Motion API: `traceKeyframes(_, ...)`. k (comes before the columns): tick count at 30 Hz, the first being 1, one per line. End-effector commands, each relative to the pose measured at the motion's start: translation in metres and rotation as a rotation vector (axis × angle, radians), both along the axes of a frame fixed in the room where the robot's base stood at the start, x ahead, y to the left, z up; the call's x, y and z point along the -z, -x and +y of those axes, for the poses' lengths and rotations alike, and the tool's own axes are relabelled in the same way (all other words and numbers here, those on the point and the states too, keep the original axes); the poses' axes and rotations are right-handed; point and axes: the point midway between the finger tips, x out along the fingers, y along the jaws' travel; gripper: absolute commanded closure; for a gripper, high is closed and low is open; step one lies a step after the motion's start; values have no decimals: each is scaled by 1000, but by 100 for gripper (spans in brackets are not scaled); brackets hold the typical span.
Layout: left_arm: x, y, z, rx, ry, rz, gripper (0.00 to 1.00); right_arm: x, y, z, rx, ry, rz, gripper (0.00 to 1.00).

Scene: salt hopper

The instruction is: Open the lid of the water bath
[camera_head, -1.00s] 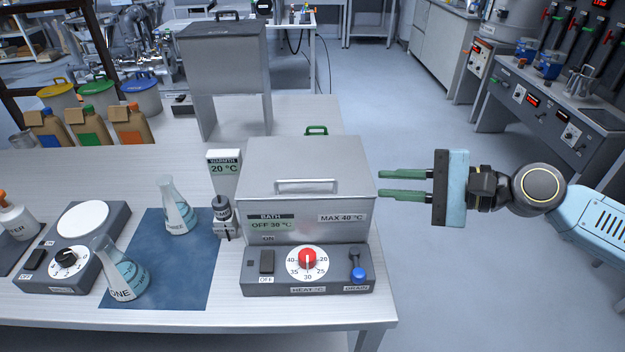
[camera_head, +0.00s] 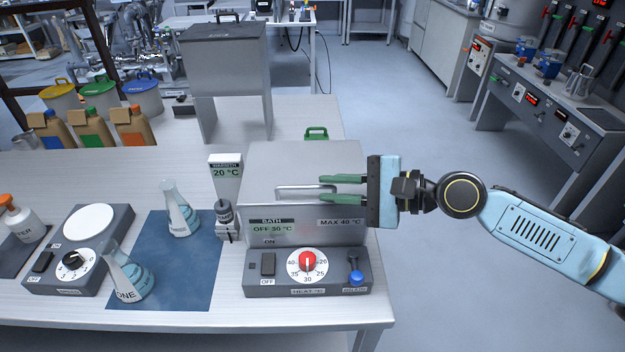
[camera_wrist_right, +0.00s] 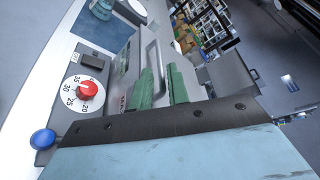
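The water bath (camera_head: 290,232) is a grey metal box at the front right of the bench, with its lid (camera_head: 290,156) shut and a bar handle (camera_head: 300,188) on the lid's front part. The handle also shows in the right wrist view (camera_wrist_right: 152,57). My right gripper (camera_head: 320,188) is open, its two green fingers pointing left over the lid. The fingertips are near the handle's right end, and nothing shows between them. I cannot tell their height above the lid. My left gripper is not in view.
A front panel has a red dial (camera_head: 307,261), a switch and a blue drain knob (camera_head: 356,278). Flasks stand on a blue mat (camera_head: 190,275). The floor right of the bench is clear.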

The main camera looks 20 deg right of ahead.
Motion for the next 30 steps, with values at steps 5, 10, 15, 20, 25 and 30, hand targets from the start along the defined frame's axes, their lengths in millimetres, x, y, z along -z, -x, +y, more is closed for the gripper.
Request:
traceKeyframes(5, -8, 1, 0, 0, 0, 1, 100, 4, -16, 23, 0, -3, -1, 83)
traceKeyframes(10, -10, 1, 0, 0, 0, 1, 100, 8, -23, 33, -1, -1, 0, 83)
traceKeyframes(15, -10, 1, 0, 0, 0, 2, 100, 10, -24, 35, -1, 1, 1, 83)
traceKeyframes(20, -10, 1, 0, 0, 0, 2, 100, 10, -24, 35, -1, 1, 1, 83)
traceKeyframes(25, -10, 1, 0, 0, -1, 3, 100, 10, -24, 35, -1, 1, 1, 100)
traceKeyframes(30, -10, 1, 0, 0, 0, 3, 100, 10, -24, 35, -1, 1, 1, 100)
